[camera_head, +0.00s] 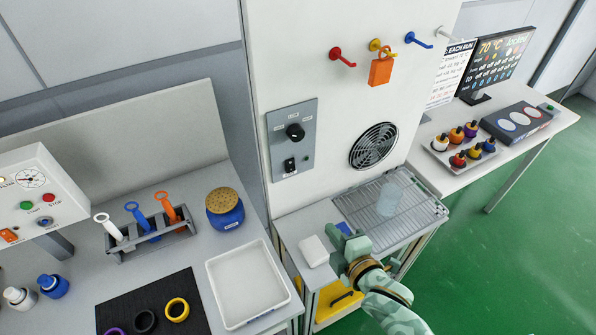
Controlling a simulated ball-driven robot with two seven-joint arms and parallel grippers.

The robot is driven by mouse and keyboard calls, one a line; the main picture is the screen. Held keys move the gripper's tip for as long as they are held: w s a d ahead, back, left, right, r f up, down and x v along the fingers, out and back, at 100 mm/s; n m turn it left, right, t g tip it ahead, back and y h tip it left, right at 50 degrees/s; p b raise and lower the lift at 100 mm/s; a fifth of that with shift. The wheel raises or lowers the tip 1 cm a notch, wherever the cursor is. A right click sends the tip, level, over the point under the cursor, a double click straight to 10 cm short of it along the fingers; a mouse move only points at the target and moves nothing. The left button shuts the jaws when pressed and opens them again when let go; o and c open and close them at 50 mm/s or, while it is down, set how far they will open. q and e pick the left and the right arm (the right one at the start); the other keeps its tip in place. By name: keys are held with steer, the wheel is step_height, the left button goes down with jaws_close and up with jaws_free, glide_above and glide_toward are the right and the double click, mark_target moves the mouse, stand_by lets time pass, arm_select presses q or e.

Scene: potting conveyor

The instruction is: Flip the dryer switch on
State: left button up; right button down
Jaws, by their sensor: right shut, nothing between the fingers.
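The grey control panel (292,141) is on the tall white cabinet front. It carries a black round knob (295,131) and, below it, a small black switch (290,165). Whether the switch is on or off is too small to tell. My right gripper (337,236) is pale green, shut and empty. It is below and to the right of the panel, over the bench in front of the cabinet, clear of the switch. My left gripper is not in view.
A wire rack (411,207) with a clear cup (390,198) is beside my right gripper. A white block (314,251) lies left of it. A fan grille (374,146) and coloured hooks are on the cabinet. A white tray (284,297) is on the left table.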

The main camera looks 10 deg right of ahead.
mark_target(291, 171)
step_height(291, 171, up, 6)
steer(key=w+a+n+t+y, duration=0.1)
steer(key=n, duration=0.1)
steer(key=shift+a+t, duration=0.3)
steer(key=shift+a, duration=0.1)
steer(key=x, duration=1.4)
steer(key=shift+a+r, duration=0.1)
steer(key=shift+a, duration=0.1)
steer(key=shift+w+b, duration=0.1)
steer(key=shift+b, duration=0.2)
